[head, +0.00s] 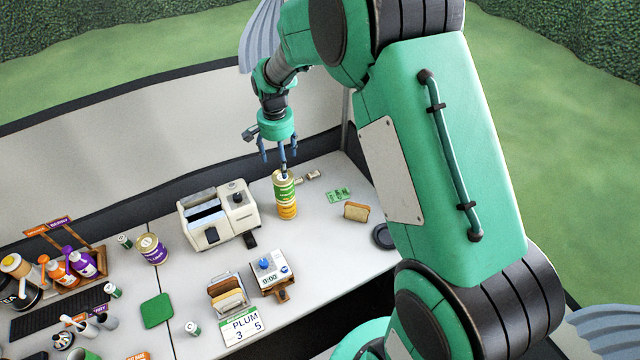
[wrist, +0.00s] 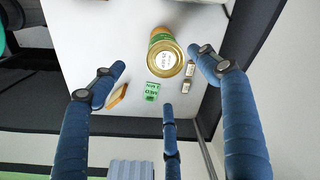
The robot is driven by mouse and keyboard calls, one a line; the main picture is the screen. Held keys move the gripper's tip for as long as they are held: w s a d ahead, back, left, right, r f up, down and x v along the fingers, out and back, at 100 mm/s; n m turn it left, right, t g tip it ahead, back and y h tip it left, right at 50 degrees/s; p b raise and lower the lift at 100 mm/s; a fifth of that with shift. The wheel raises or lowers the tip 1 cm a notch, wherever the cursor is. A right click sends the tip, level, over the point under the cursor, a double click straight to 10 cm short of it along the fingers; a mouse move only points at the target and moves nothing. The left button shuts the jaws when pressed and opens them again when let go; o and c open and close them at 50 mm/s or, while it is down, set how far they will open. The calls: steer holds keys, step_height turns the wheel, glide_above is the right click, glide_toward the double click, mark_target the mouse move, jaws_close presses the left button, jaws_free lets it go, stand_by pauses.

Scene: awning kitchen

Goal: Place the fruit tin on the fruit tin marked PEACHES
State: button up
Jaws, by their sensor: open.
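Two fruit tins stand stacked near the back wall, right of the toaster. The upper one is a green and gold tin (head: 284,182), upright, sitting on an orange and yellow tin (head: 287,210). Their side labels are too small to read. My gripper (head: 278,160) is open just above the stack and appears clear of it. In the wrist view the gold lid of the upper tin (wrist: 163,60) shows below my spread blue fingers (wrist: 163,80), with nothing between them. A purple tin (head: 151,249) stands apart, left of the toaster.
A cream toaster (head: 219,216) stands left of the stack. Small metal pieces (head: 313,176), a green card (head: 339,195) and a bread slice (head: 356,212) lie to its right. A scale (head: 270,270) and bread rack (head: 228,295) stand in front. The counter right before the stack is clear.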

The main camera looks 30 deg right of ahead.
steer(key=s+a+r+n+t, duration=0.1)
steer(key=s+r+n, duration=0.1)
steer(key=s+r, duration=0.7)
steer(key=s+a+r+n+t, duration=0.15)
steer(key=s+r, duration=0.45)
steer(key=r, duration=0.6)
steer(key=s+r+n+t, duration=0.1)
steer(key=s+r+n, duration=0.1)
steer(key=s, duration=0.9)
steer(key=s+a+r+n+t, duration=0.1)
steer(key=s+r+n, duration=0.2)
steer(key=s, duration=0.7)
steer(key=shift+s+t, duration=0.35)
steer(key=shift+a, duration=0.1)
steer(key=shift+f+b, duration=0.6)
steer(key=shift+f, duration=0.05)
